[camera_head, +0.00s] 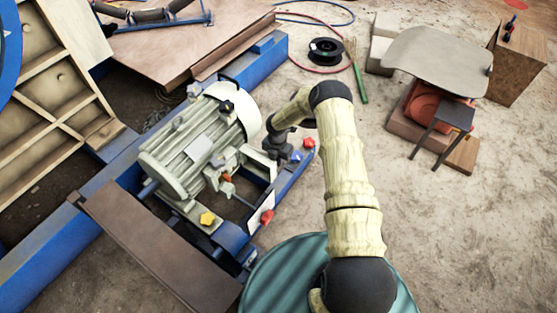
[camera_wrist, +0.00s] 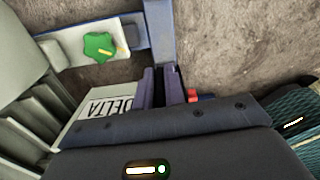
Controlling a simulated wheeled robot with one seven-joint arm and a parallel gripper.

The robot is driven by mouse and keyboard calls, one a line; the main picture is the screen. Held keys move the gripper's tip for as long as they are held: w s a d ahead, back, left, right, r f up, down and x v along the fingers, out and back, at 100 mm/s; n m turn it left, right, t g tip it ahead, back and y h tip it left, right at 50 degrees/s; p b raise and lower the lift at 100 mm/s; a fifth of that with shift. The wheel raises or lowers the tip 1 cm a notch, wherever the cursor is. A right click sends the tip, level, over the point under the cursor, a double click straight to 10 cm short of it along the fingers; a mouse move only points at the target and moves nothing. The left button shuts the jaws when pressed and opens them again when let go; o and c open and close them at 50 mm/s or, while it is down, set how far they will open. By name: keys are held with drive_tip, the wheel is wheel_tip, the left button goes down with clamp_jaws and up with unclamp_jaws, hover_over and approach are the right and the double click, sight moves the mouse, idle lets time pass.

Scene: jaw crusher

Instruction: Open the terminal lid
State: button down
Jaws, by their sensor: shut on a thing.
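The grey motor (camera_head: 200,140) sits on a blue frame left of my arm in the head view. A pale lid plate (camera_head: 262,162) stands tilted beside its terminal box, where small orange-brown parts (camera_head: 227,178) show. In the wrist view a light plate marked "DELTA" (camera_wrist: 98,112), apparently the lid, lies left of the fingers. My gripper (camera_wrist: 161,88) is shut, seemingly on the edge of this plate; the exact contact is hard to see. In the head view my gripper (camera_head: 276,146) is beside the lid, its fingertips mostly hidden.
Star-shaped knobs stand around the motor: yellow (camera_head: 207,218), red (camera_head: 267,217), blue (camera_head: 297,156) and another red (camera_head: 309,143). A green knob (camera_wrist: 101,46) shows in the wrist view. A brown plate (camera_head: 150,245) lies front left. Open ground lies right of my arm.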

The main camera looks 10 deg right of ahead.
drive_tip(key=shift+a, duration=0.15)
drive_tip(key=c, duration=1.5)
unclamp_jaws()
wheel_tip(320, 180, up, 17)
drive_tip(key=p, duration=0.5)
drive_tip(key=shift+r+p, duration=0.2)
drive_tip(key=shift+p, duration=0.15)
